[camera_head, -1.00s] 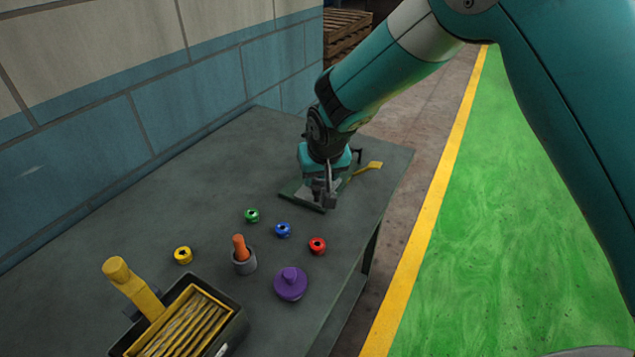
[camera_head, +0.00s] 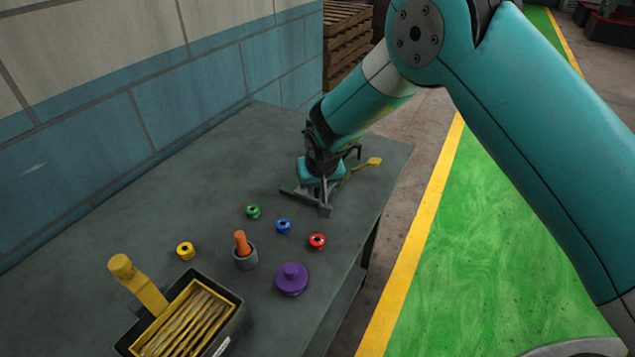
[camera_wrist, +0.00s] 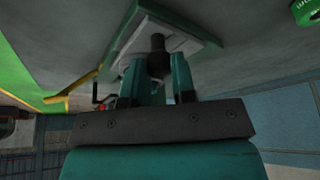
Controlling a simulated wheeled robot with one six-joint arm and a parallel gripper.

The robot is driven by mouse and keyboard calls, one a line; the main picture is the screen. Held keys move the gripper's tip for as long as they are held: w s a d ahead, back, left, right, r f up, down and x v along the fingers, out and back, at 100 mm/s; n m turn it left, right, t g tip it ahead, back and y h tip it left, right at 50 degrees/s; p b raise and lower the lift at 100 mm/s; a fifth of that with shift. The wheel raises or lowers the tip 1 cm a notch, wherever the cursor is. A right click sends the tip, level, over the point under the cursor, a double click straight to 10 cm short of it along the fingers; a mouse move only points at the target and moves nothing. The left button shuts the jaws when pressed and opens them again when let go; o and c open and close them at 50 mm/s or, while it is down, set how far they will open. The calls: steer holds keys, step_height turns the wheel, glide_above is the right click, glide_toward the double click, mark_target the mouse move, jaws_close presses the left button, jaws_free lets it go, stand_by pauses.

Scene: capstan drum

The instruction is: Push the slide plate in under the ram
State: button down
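In the head view, my gripper (camera_head: 326,208) is low over a dark green base (camera_head: 290,190) near the table's far right end. In the wrist view, a light grey plate (camera_wrist: 188,42) lies on the green base (camera_wrist: 203,27). It appears to be the slide plate. My wrist hides most of the press in the head view.
A yellow lever (camera_head: 368,163) sticks out right of the press. Green (camera_head: 253,211), blue (camera_head: 283,226), red (camera_head: 317,241) and yellow (camera_head: 186,250) knobs, a purple knobbed disc (camera_head: 291,279), a grey cup (camera_head: 246,260) with an orange peg, and a black bin (camera_head: 237,318) stand nearer.

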steer(key=w+d, duration=0.1)
steer(key=w+d+b, duration=0.1)
steer(key=w, duration=0.1)
steer(key=shift+w+f, duration=0.1)
steer(key=shift+w, duration=0.05)
steer(key=shift+w+d, duration=0.3)
steer(key=shift+w, duration=0.1)
steer(key=c, duration=0.9)
jaws_free()
steer(key=shift+c, duration=0.2)
steer(key=shift+s, duration=0.1)
steer(key=shift+r, duration=0.25)
steer(key=b+v, duration=0.3)
steer(key=v, duration=1.4)
steer(key=shift+b, duration=0.3)
steer(key=shift+r, duration=0.1)
steer(key=shift+c, duration=0.2)
